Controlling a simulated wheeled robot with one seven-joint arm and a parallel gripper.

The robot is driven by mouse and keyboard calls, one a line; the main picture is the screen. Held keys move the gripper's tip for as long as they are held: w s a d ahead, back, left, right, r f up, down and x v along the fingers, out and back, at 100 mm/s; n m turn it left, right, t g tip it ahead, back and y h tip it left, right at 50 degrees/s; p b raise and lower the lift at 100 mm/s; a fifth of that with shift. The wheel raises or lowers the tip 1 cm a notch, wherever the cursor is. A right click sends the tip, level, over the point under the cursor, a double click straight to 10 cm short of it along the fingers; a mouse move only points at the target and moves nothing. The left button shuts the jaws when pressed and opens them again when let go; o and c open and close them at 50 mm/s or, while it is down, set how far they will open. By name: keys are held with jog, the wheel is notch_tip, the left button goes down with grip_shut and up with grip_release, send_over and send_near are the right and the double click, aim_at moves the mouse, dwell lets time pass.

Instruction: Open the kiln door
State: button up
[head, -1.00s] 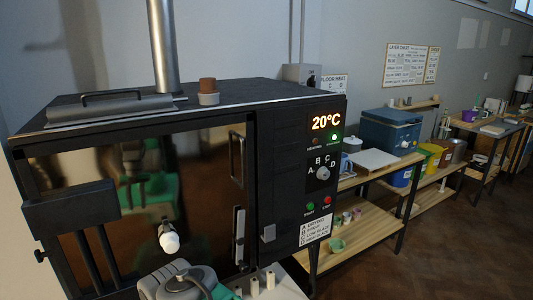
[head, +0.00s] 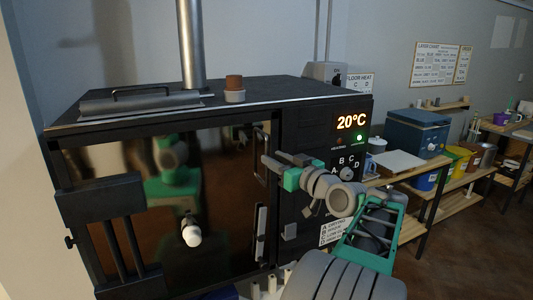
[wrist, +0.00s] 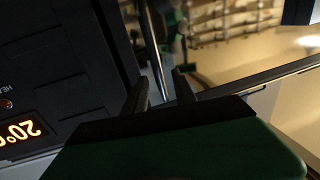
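The black kiln (head: 210,105) stands ahead with its door (head: 130,160) shut; the dark glass front mirrors my body. The upright bar handle (head: 262,140) is at the door's upper right edge. My gripper (head: 268,166) is at this handle, reaching in from the right, and hides part of it. In the wrist view, the fingers (wrist: 164,90) stand apart, with the shiny handle bar (wrist: 155,45) running between them. I cannot tell whether either finger touches the bar.
The control panel (head: 350,145) reads 20°C, right of the door. A second upright bar (head: 261,232) sits lower on the door edge. A brown-and-grey pot (head: 234,90) stands on the kiln top. Shelves (head: 440,185) with buckets stand at right; floor there is clear.

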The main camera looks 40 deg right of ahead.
jog(key=w, duration=0.4)
jog(key=shift+w+d+p, duration=0.1)
jog(key=shift+d+p, duration=0.1)
jog(key=shift+p, duration=0.2)
grip_shut()
dwell(1.0)
